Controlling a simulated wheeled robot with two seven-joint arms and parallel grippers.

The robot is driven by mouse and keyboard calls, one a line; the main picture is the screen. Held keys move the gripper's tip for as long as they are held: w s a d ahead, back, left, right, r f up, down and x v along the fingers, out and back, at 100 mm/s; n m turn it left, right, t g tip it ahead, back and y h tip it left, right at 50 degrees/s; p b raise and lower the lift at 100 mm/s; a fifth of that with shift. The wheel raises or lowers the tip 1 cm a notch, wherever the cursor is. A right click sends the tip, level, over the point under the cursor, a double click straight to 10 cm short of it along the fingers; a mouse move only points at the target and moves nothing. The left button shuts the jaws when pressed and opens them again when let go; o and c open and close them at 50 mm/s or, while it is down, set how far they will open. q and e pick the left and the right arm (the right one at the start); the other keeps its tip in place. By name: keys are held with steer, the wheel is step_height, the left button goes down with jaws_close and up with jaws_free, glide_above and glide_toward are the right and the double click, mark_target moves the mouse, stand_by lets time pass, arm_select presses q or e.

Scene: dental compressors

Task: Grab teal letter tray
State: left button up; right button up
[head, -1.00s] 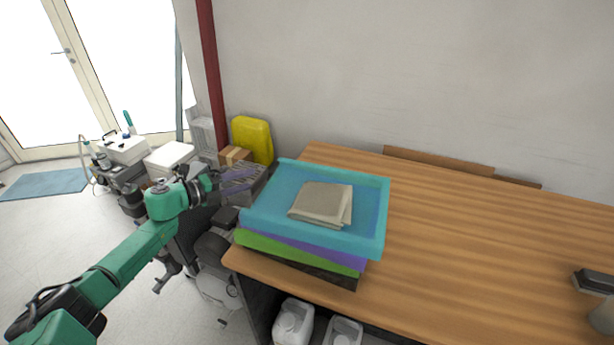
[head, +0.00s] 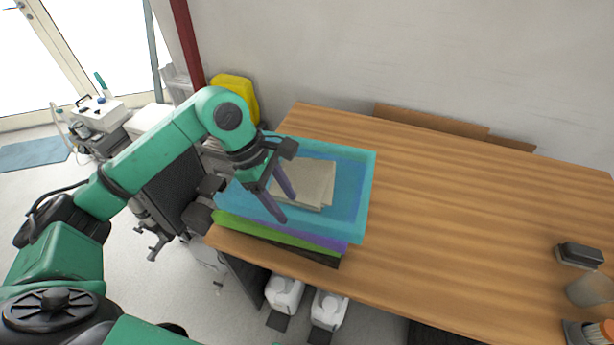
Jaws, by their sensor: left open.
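The teal letter tray (head: 351,205) lies on top of a stack of trays at the left end of the wooden table. A folded beige cloth (head: 312,182) lies in it. Below it are a purple tray (head: 325,241), a green tray (head: 262,231) and a dark one at the bottom. My left gripper (head: 284,207) is open, its two purple fingers pointing down over the left part of the teal tray, beside the cloth. Whether the fingers touch the tray or cloth cannot be told. My right gripper is not in view.
The wooden table (head: 460,220) is clear right of the stack. A dark brush-like block (head: 578,255) and a cup (head: 587,289) stand at its right. White jugs (head: 284,292) stand below the front edge. A yellow container (head: 236,92) stands behind, at the left.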

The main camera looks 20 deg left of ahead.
mark_target(291, 213)
arm_select(q)
steer(key=p+x, duration=0.1)
steer(key=x, duration=0.1)
steer(key=p+x, duration=0.1)
steer(key=x, duration=0.1)
steer(key=shift+s, duration=0.2)
steer(key=shift+f, duration=0.1)
steer(key=c, duration=0.4)
steer(key=shift+w, duration=0.1)
jaws_close()
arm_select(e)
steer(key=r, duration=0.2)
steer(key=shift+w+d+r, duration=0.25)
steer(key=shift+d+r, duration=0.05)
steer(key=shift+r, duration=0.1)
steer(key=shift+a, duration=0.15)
